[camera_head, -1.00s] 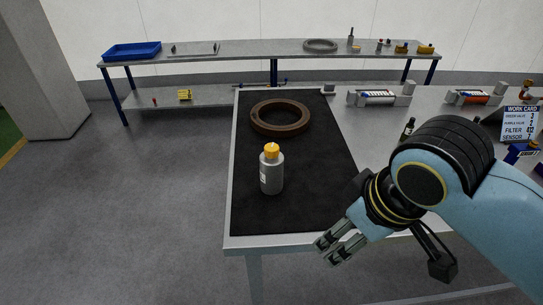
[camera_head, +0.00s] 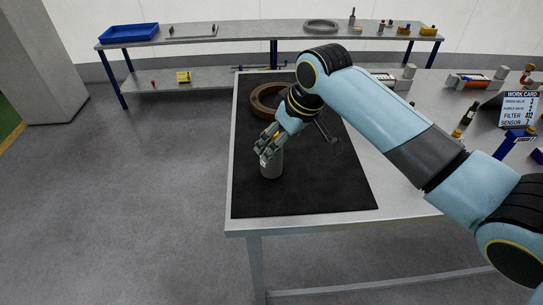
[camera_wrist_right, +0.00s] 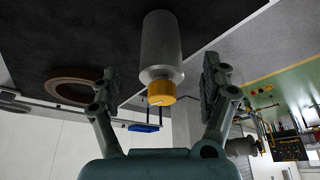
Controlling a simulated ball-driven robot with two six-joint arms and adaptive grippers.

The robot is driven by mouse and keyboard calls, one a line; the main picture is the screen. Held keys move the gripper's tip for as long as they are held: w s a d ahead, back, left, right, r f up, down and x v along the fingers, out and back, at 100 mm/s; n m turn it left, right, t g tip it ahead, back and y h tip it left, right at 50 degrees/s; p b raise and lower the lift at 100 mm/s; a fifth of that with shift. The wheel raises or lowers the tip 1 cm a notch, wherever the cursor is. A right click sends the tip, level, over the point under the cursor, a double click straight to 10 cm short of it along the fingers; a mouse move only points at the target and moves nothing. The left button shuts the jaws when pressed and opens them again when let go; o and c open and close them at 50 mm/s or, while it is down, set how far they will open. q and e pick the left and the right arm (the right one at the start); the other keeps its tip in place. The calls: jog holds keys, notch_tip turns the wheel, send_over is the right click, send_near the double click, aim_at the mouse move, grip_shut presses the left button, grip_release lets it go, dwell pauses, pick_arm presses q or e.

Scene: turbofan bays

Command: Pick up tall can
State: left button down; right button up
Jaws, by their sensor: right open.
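The tall can is a grey bottle-shaped can with a yellow cap. In the head view its grey body (camera_head: 271,166) stands upright on the black mat, and my gripper hides its cap. My right gripper (camera_head: 266,153) is over the can's top, with its fingers pointing down and left. In the right wrist view the can (camera_wrist_right: 160,45) lies between the two open fingers of the right gripper (camera_wrist_right: 163,88), its yellow cap nearest the palm. No contact shows there. My left gripper is not in view.
A brown ring (camera_head: 264,101) lies behind the can on the black mat (camera_head: 330,190). A work card (camera_head: 519,108) and several parts occupy the table's right side. A long shelf with a blue tray (camera_head: 129,33) stands behind. The mat's front is clear.

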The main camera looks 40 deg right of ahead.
jog(key=x, duration=0.7)
jog(key=shift+w+a+r, duration=0.1)
jog(key=shift+w+r, duration=0.05)
jog(key=shift+c, duration=0.3)
jog(key=shift+r, duration=0.1)
jog(key=c, duration=1.3)
